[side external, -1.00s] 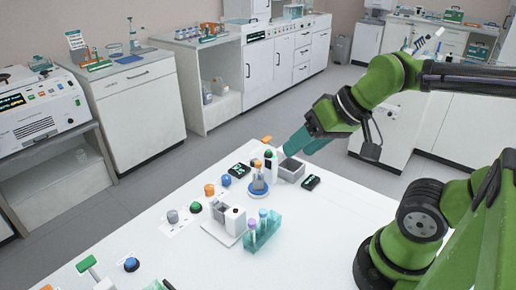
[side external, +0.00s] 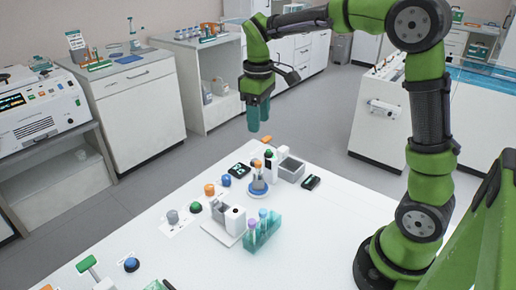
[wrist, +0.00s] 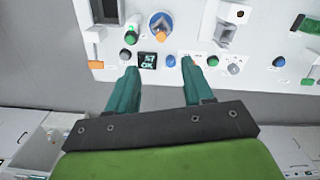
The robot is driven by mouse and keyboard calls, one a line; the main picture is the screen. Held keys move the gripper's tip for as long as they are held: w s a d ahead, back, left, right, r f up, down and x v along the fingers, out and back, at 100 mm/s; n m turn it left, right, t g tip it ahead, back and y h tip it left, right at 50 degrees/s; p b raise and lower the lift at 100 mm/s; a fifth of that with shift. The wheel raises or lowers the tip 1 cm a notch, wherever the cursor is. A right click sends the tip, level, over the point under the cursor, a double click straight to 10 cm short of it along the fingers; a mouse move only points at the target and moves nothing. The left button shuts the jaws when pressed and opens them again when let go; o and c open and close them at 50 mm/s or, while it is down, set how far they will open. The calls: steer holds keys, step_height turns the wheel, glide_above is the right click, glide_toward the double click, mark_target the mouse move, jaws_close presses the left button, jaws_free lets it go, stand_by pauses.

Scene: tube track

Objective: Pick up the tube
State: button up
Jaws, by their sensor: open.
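My gripper (side external: 258,126) hangs pointing down, open and empty, above the far end of the white table. Its two teal fingers are spread apart in the wrist view (wrist: 158,75). A tube (side external: 258,181) stands upright in a round blue-based holder (side external: 258,194), below and apart from the fingers. The holder also shows ahead of the fingers in the wrist view (wrist: 153,18). Two more capped tubes, one with a bluish cap (side external: 252,223) and one with a purple cap (side external: 263,215), stand in a clear teal rack (side external: 264,236) nearer the side camera.
A white device (side external: 233,219) sits left of the rack. Several coloured knobs, including a blue one (side external: 226,180), line the table's left side. The table's near right is clear.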

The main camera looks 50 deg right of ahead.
mark_target(258, 162)
step_height(258, 162, down, 16)
steer(key=shift+f, duration=0.2)
stand_by(0.4)
jaws_close()
step_height(258, 162, up, 10)
steer(key=shift+r, duration=0.1)
stand_by(0.5)
